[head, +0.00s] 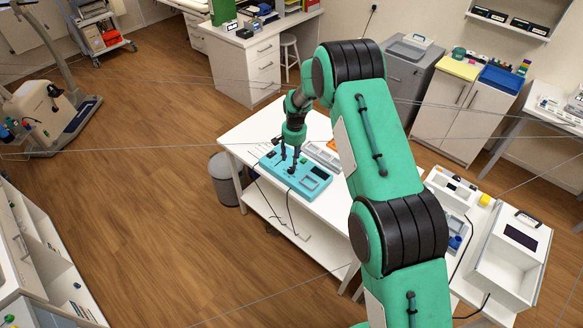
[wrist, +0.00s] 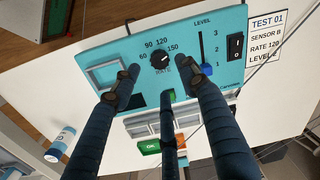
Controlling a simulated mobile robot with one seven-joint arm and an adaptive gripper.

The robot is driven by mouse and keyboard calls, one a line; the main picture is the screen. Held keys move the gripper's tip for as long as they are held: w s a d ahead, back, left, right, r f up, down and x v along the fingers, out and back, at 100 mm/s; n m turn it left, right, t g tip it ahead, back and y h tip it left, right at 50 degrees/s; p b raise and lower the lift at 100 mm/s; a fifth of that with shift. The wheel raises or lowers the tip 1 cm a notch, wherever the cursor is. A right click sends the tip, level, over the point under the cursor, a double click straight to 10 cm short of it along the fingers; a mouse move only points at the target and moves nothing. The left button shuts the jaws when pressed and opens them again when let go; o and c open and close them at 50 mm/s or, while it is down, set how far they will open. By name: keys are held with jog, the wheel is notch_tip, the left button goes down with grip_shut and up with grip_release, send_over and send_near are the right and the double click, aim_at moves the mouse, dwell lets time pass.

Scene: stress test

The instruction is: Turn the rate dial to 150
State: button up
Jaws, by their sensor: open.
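The rate dial (wrist: 160,60) is a black round knob on a teal panel (wrist: 112,52), with 60, 90, 120 and 150 printed around its upper side. Its pointer is too small to read for certain. My gripper (wrist: 159,72) is open, with its dark fingers reaching toward the panel on either side of the dial and a third finger below it. I see no clear contact with the knob. In the head view my gripper (head: 290,164) is over the teal device (head: 313,188) on the white table, and the fingers partly hide the dial.
The panel also has a blue level slider (wrist: 207,70) and a black rocker switch (wrist: 235,46). A card (wrist: 267,40) beside it reads TEST 01, SENSOR B, RATE 120, LEVEL 2. A green OK block (wrist: 149,146) and grey trays (wrist: 140,123) lie near the device.

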aim_at(291, 169)
jog(key=shift+w+a+f, duration=0.1)
jog(key=shift+a+f, duration=0.05)
jog(key=shift+f, duration=3.05)
grip_shut()
